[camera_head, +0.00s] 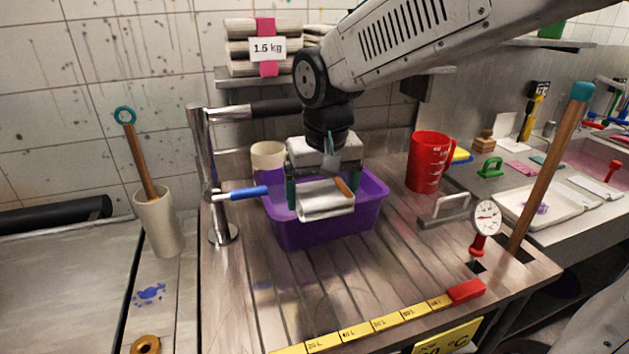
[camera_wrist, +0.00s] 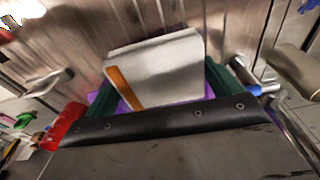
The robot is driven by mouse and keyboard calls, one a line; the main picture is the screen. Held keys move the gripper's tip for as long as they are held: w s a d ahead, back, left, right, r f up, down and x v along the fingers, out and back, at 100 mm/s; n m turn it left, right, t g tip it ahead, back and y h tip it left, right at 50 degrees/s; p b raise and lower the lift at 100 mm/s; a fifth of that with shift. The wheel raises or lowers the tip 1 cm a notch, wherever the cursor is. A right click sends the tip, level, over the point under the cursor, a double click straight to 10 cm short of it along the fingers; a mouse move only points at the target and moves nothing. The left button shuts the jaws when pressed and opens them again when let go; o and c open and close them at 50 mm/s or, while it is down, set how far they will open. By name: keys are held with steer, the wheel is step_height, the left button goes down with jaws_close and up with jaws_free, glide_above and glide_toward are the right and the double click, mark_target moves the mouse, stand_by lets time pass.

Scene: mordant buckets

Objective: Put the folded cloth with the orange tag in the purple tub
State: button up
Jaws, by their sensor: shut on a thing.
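The folded cloth (camera_head: 322,203) is pale grey-white with an orange tag near one end. It also shows in the wrist view (camera_wrist: 160,70), with the orange tag at its left. My gripper (camera_head: 320,190) is shut on the cloth, one green finger at each side. The purple tub (camera_head: 330,229) stands on the slatted wooden board. The cloth is in front of the tub's opening in the head view, at about rim height or above. The tub is mostly hidden behind the gripper in the wrist view. I cannot tell whether the cloth touches the tub.
A tap with a blue lever (camera_head: 249,193) stands close at the tub's left. A cream container (camera_head: 268,155) is behind it. A red jug (camera_head: 428,161) stands to the right, near a metal handle (camera_head: 444,210). The board's front is clear up to the yellow scale strip (camera_head: 385,324).

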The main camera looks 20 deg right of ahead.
steer(key=w+d+f, duration=0.1)
steer(key=w+f, duration=0.3)
steer(key=w, duration=0.5)
steer(key=shift+w+d+f, duration=0.2)
steer(key=shift+w+d, duration=0.2)
steer(key=shift+f, duration=0.1)
steer(key=o, duration=0.8)
steer(key=shift+f, duration=0.1)
step_height(320, 180, up, 12)
steer(key=s, duration=0.2)
steer(key=s+d+f, duration=0.2)
steer(key=s, duration=0.7)
steer(key=s+d+f, duration=0.2)
steer(key=s+d, duration=0.1)
steer(key=s, duration=0.6)
steer(key=s+d+f, duration=0.2)
steer(key=s, duration=0.7)
steer(key=shift+s+d+f+n, duration=0.2)
steer(key=shift+f+n, duration=0.05)
steer(key=shift+n, duration=0.05)
